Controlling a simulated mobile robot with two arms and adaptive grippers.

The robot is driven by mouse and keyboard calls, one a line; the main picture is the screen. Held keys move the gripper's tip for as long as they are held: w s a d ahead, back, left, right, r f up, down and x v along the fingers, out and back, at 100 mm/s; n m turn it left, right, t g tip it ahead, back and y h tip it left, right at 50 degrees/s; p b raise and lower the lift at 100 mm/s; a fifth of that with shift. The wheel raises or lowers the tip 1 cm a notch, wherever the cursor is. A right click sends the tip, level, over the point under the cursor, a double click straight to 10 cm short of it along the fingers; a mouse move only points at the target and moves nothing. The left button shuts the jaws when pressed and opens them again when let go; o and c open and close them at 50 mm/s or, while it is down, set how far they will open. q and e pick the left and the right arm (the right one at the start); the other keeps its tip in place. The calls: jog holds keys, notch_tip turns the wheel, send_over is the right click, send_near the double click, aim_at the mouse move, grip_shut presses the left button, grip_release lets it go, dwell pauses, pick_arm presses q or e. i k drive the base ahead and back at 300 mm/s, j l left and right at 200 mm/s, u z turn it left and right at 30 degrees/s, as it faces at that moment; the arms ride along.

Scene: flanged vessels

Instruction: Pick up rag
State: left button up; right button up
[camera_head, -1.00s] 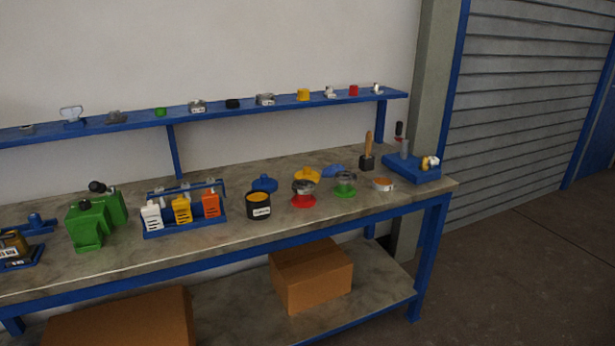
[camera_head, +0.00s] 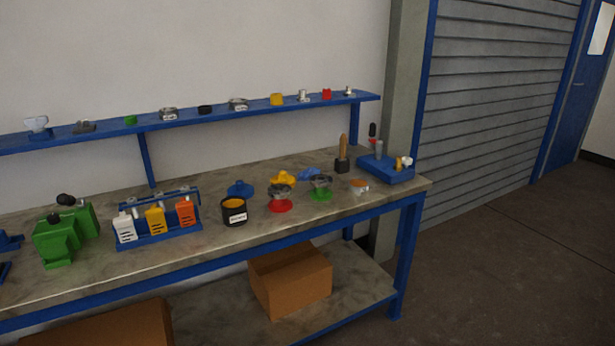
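A small blue, low, crumpled-looking shape (camera_head: 309,174) lies on the workbench (camera_head: 90,272) in the head view. It looks like the rag, but it is too small to be sure. It sits behind the green-based vessel (camera_head: 320,188) and to the right of a yellow flanged lid (camera_head: 284,177). The vessel in front partly hides it. A red-based vessel (camera_head: 280,199) stands nearby to the left. Neither of my grippers is in view.
A black pot (camera_head: 234,211), a blue bottle rack (camera_head: 160,240) and a green vise-like tool (camera_head: 62,234) stand further left. A brush (camera_head: 342,152) and blue tray (camera_head: 386,170) are at the right end. A shelf (camera_head: 240,114) runs above. Floor at right is clear.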

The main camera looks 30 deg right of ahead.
aim_at(305, 175)
jog(key=i+l, duration=0.2)
jog(key=l, duration=0.15)
jog(key=i+l+u, duration=0.15)
jog(key=l, duration=0.2)
jog(key=i+l, duration=0.25)
jog(key=l, duration=0.15)
jog(key=i+l+u, duration=0.1)
jog(key=l, duration=0.3)
jog(key=i, duration=0.05)
